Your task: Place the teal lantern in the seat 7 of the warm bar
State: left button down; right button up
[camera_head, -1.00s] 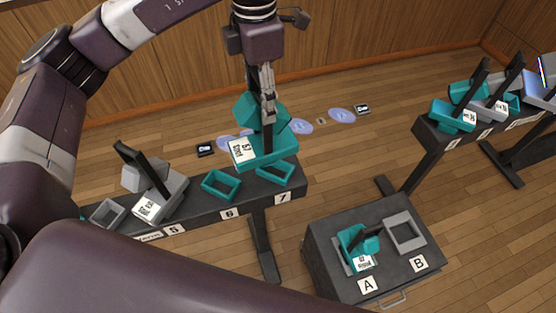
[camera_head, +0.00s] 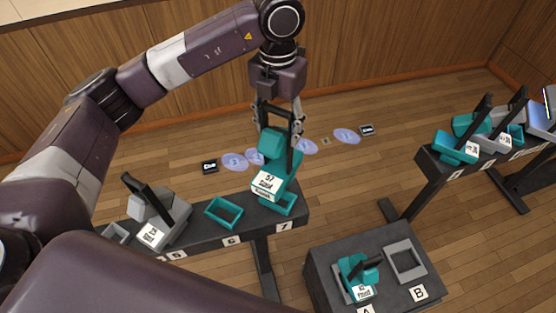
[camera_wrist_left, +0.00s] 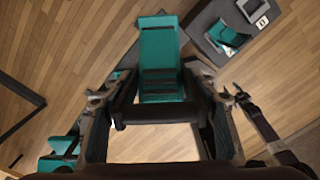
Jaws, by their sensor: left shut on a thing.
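The teal lantern (camera_head: 276,172), with a white card on its base and a dark bar handle, is at the right end of the warm bar (camera_head: 253,225). My left gripper (camera_head: 278,122) is shut on it from above. In the left wrist view the dark handle bar lies between the fingers of the gripper (camera_wrist_left: 158,112), with the teal lantern body (camera_wrist_left: 160,55) beyond. Seat 7 (camera_head: 284,208) is a teal frame marked 7, partly hidden under the lantern. The lantern's base overlaps the seat; I cannot tell whether it touches it.
Seat 6 (camera_head: 224,212) is an empty teal frame just left. A grey lantern (camera_head: 160,217) stands at seat 5. A box (camera_head: 330,270) holds another teal lantern (camera_head: 357,275) at A and an empty grey frame (camera_head: 405,260) at B. Another bar stands right (camera_head: 437,168).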

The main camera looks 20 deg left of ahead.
pick_arm(q)
jog(key=p, duration=0.2)
send_over(278, 167)
notch_tip(278, 167, down, 8)
jog(key=shift+w+r, duration=0.1)
notch_tip(278, 167, down, 3)
jog(key=shift+f+p, duration=0.1)
jog(key=shift+p, duration=0.5)
jog(key=shift+f, duration=0.55)
jog(key=shift+f, duration=0.15)
jog(key=c, duration=0.8)
grip_release()
